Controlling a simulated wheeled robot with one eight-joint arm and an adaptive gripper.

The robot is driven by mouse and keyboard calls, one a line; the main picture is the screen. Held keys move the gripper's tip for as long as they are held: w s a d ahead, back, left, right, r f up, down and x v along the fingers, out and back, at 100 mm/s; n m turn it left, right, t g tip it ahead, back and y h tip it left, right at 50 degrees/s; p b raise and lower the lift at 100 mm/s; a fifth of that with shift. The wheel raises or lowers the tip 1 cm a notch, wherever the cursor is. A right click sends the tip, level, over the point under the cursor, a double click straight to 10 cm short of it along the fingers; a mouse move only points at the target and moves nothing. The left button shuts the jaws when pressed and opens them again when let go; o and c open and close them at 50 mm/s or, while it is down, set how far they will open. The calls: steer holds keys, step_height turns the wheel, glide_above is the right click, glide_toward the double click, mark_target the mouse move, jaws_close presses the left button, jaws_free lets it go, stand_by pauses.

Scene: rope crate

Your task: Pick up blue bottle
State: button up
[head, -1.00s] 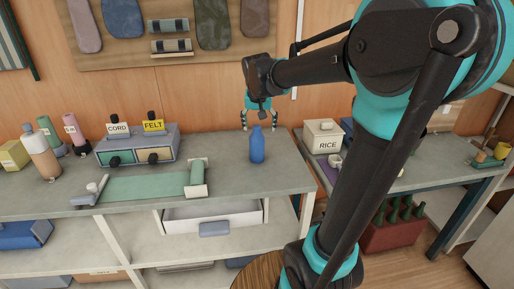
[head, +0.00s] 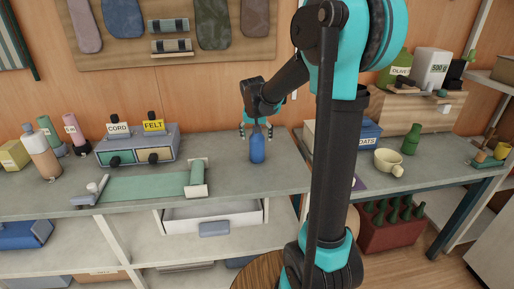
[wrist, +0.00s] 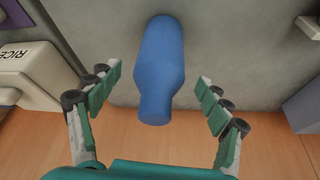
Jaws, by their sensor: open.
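The blue bottle (head: 257,149) stands upright on the grey bench top, near the middle of the head view. My gripper (head: 257,131) is at the bottle's upper part, just behind or above it in that view. In the wrist view the bottle (wrist: 163,65) lies between and ahead of the two spread fingers of my gripper (wrist: 162,92). A gap shows on both sides, and neither finger touches it. The gripper is open and empty. The bottle's top partly overlaps the gripper in the head view.
A small drawer unit with CORD and FELT labels (head: 137,150) stands left of the bottle. A green mat with a roller (head: 145,187) lies in front of it. A RICE box (wrist: 25,62) is left in the wrist view. The bench around the bottle is clear.

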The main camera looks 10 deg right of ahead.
mark_target(257, 143)
steer(key=shift+x, duration=2.65)
steer(key=shift+w+r, duration=0.1)
steer(key=c, duration=1.6)
steer(key=shift+c, duration=0.2)
steer(key=shift+r, duration=0.1)
step_height(257, 143, up, 20)
